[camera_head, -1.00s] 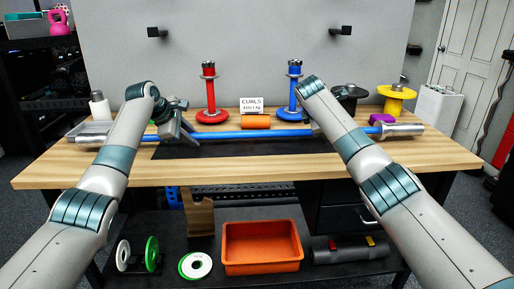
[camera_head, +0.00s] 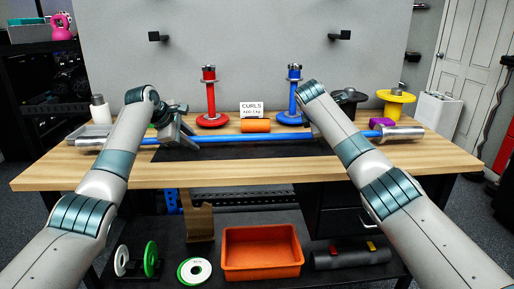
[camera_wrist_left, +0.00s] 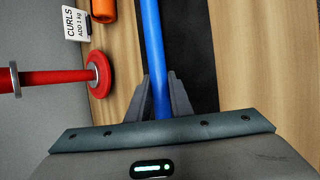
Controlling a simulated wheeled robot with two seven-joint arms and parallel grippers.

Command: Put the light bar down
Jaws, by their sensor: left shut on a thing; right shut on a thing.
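The light bar (camera_head: 255,137) is a long blue bar with silver sleeves. It lies level across the workbench, over a black mat (camera_head: 230,152); I cannot tell whether it touches the mat. My left gripper (camera_head: 183,137) is shut around the bar left of its middle. In the left wrist view the blue bar (camera_wrist_left: 154,60) runs between the two fingers (camera_wrist_left: 158,92). My right gripper (camera_head: 314,133) is at the bar right of its middle, mostly hidden behind my forearm, and is shut on it.
A red post (camera_head: 210,95) and a blue post (camera_head: 294,95) stand behind the bar. Between them are an orange roller (camera_head: 256,126) and a CURLS card (camera_head: 252,109). The front wooden strip is clear.

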